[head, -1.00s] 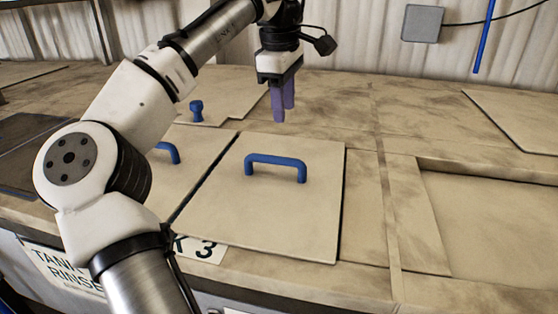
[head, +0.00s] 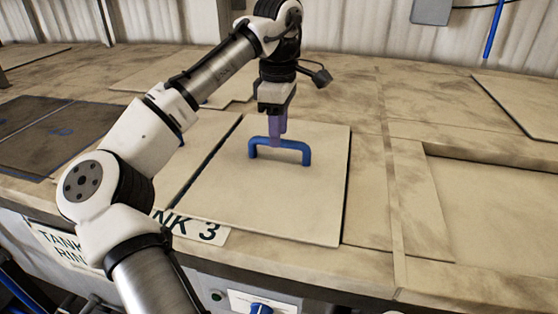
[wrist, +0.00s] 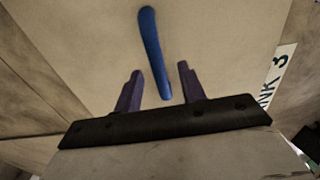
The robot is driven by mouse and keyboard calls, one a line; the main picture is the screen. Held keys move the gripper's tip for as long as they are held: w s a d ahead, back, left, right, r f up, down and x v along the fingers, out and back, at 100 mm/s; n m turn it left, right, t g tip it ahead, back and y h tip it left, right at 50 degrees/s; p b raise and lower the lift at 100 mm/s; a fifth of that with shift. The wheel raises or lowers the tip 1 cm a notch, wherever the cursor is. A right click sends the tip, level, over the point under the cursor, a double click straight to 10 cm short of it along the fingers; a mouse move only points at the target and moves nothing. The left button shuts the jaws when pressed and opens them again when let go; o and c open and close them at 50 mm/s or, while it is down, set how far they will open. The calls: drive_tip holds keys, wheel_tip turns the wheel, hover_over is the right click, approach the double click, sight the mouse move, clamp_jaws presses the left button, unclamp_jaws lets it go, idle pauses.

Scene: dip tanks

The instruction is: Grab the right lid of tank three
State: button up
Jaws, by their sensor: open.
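The right lid of tank three (head: 275,204) is a flat, square, beige panel with a blue bar handle (head: 281,144) across its far half. The lid lies flat on the tank top. My gripper (head: 278,141) has purple fingers and points down at the handle, near the middle of its bar. In the wrist view the purple fingers (wrist: 158,80) are apart and empty, and the near end of the blue handle (wrist: 152,45) shows between them. I cannot tell whether the fingertips reach down to the bar's height. The "TANK 3" label (head: 200,229) is on the front edge, partly behind my arm.
The left lid (head: 200,155) lies beside this one across a dark gap, partly hidden by my arm. Darker lids (head: 50,130) lie farther left. A recessed panel (head: 490,195) is at the right. A blue knob (head: 261,308) is on the front below.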

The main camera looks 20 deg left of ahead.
sight(279, 152)
drive_tip(key=shift+w+f, duration=0.1)
drive_tip(key=shift+f, duration=1.8)
clamp_jaws()
drive_tip(key=shift+r, duration=0.1)
